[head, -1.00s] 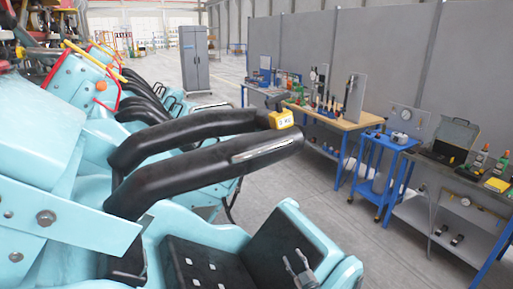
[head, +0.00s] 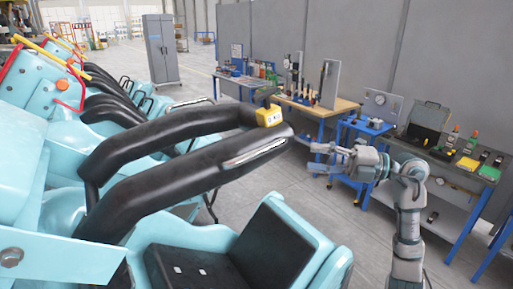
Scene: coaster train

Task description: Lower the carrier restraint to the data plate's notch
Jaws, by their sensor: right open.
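The black padded carrier restraint (head: 165,180) has two curved bars and stands raised above the teal seat (head: 215,260) with its black cushions. A silver strip (head: 255,153) lies along the near bar's end. A yellow block with small dark markings (head: 270,116) sits at the far bar's end. I cannot make out the data plate or its notch. My right gripper (head: 317,158) is open and empty, just right of the restraint's end, its fingers pointing left. A small gap shows between them and the restraint. My left gripper is out of view.
More teal cars with black restraints (head: 100,110) stand behind at the left. A wooden-topped bench (head: 330,108), a blue cart (head: 365,130) and a grey table (head: 450,160) with tools line the right wall. A grey cabinet (head: 160,50) stands at the back. Grey floor lies between.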

